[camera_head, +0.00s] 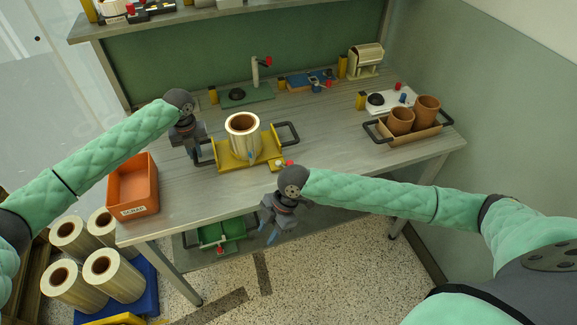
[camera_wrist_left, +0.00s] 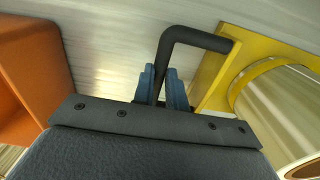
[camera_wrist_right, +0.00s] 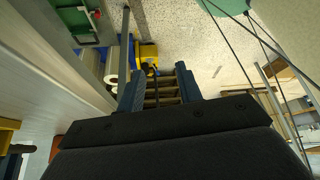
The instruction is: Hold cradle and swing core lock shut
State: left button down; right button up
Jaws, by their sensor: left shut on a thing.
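The yellow cradle (camera_head: 228,161) stands on the table with a cream roll (camera_head: 241,143) upright in it. It has a dark handle at each side. My left gripper (camera_head: 198,154) is shut on its left handle, which shows between blue fingers in the left wrist view (camera_wrist_left: 196,37). A small yellow part with a red knob (camera_head: 289,163) is at the cradle's front right, and a blue piece (camera_head: 252,156) is at the roll's front; I cannot tell the lock's state. My right gripper (camera_head: 269,226) is open and empty, pointing down in front of the table's front edge.
An orange bin (camera_head: 134,188) stands left of the cradle. A tray (camera_head: 420,135) with brown cores is at the right. Fixtures stand along the back. Several rolls (camera_head: 103,272) are on the floor at the left. The table (camera_head: 335,145) is clear right of the cradle.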

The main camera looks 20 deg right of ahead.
aim_at(290, 162)
jog(key=w+r, duration=0.3)
jog(key=w, duration=0.1)
jog(key=w+a+r+n+t, duration=0.1)
jog(key=w+r, duration=0.2)
jog(key=w, duration=0.1)
jog(key=w+r+n, duration=0.1)
jog(key=w+r, duration=0.2)
jog(key=shift+w+a+r+t, duration=0.1)
jog(key=shift+w+a+t, duration=0.1)
jog(key=shift+w+t, duration=0.15)
jog(key=w+d+r+h, duration=0.1)
jog(key=w+d, duration=0.1)
jog(key=d, duration=0.2)
jog(key=w+d+r+h, duration=0.2)
jog(key=d, duration=0.3)
jog(key=w+d+r+h, duration=0.1)
jog(key=w+d+h, duration=0.1)
jog(key=d, duration=0.2)
jog(key=shift+w+d+r+n, duration=0.15)
jog(key=shift+d+n, duration=0.05)
jog(key=shift+n, duration=0.2)
jog(key=shift+f, duration=3.45)
grip_shut()
